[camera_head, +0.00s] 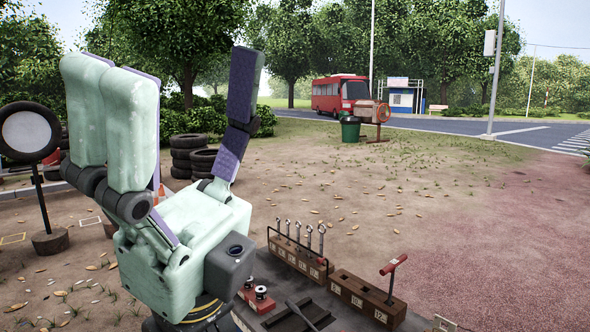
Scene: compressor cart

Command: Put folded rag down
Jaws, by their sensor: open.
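My gripper (182,75) stands large at the left, pointing up, with its pale green and purple-padded fingers spread wide apart. Nothing is between the fingers. I cannot make out a folded rag in this view. The dark cart top (284,287) lies below and to the right of my gripper, and my gripper's body covers part of its left side.
On the cart stand a rack of wrenches (298,259), a wooden block (362,299) with a red T-handle tool (393,272), and a red block with dark spools (258,299). A round disc on a post (27,132) and stacked tyres (187,153) stand on the left. Open ground lies beyond.

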